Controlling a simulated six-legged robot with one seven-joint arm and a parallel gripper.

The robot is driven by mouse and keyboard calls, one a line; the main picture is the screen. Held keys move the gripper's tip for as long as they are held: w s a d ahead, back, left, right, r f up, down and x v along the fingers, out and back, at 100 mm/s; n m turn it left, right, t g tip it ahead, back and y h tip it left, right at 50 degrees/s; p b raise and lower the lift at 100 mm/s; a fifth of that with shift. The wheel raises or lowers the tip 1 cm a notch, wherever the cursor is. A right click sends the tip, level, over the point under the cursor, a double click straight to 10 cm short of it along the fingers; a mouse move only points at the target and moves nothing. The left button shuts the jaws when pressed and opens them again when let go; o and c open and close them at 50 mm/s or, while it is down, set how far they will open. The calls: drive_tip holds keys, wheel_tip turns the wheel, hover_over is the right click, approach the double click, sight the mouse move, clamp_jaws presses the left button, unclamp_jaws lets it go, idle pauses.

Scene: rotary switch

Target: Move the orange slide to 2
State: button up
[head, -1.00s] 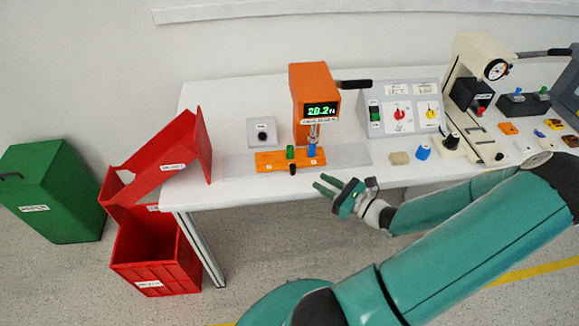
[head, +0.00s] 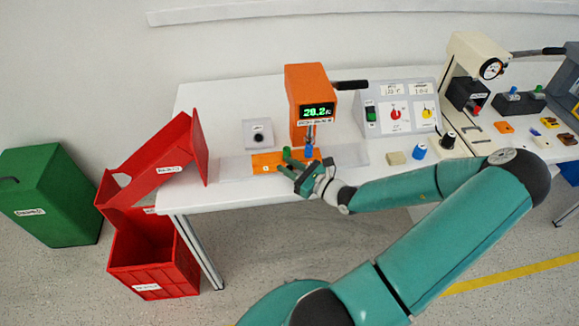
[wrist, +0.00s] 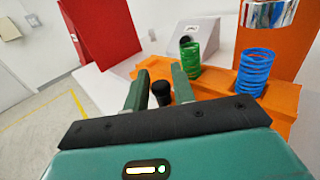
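The orange slide (head: 265,161) lies on a grey rail under the orange press (head: 309,80). It carries a green spring (wrist: 187,58) and a blue spring (wrist: 253,72), and both also show in the head view, partly behind my gripper. A black knob (wrist: 161,92) stands at the slide's near side. My gripper (head: 289,164) is at the slide's front edge. In the wrist view its two fingers (wrist: 157,88) are apart, with the black knob between and slightly beyond them. Whether either finger touches the knob, I cannot tell.
A grey box with a black button (head: 258,134) stands behind the slide. A beige block (head: 396,158), a blue knob and a control panel (head: 397,106) are to the right.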

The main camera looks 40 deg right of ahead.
clamp_jaws()
drive_tip(key=s+d, duration=0.1)
drive_tip(key=d, duration=0.1)
drive_tip(key=s+d, duration=0.1)
drive_tip(key=d, duration=0.1)
drive_tip(key=s+d, duration=0.1)
drive_tip(key=s, duration=0.1)
drive_tip(key=shift+d, duration=0.4)
drive_tip(key=shift+o, duration=0.5)
unclamp_jaws()
drive_tip(key=shift+s, duration=0.1)
drive_tip(key=s+d, duration=0.2)
drive_tip(key=s, duration=1.1)
drive_tip(key=shift+s+d, duration=0.2)
drive_tip(key=shift+d, duration=0.05)
